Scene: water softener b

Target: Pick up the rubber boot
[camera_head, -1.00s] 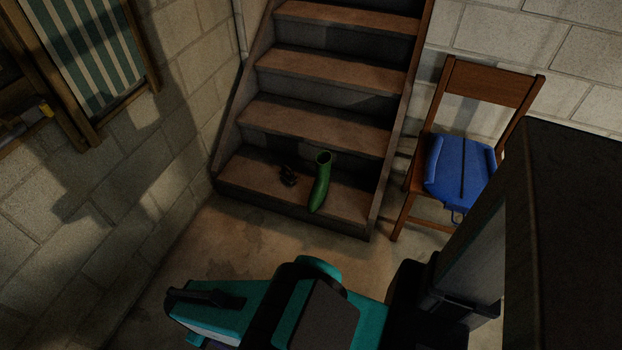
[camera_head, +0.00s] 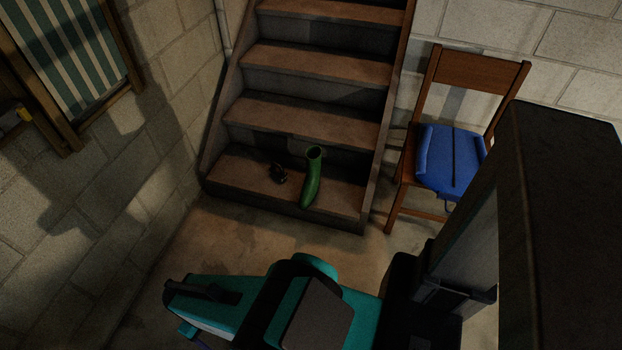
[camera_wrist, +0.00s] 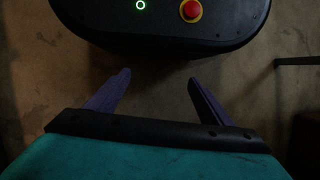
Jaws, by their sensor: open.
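The green rubber boot (camera_head: 312,178) stands on the lowest step of the wooden stairs (camera_head: 240,180) in the head view, its open top toward the back and its toe toward the step's front edge. My gripper shows in the wrist view (camera_wrist: 158,92) with its two purple fingers spread apart and nothing between them. It points down over the floor and my own base, away from the boot. In the head view my arm fills the bottom middle, and the fingers are mostly hidden there. The boot is not in the wrist view.
A block wall (camera_head: 110,190) runs along the left. Bare floor (camera_head: 240,245) lies before the stairs.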

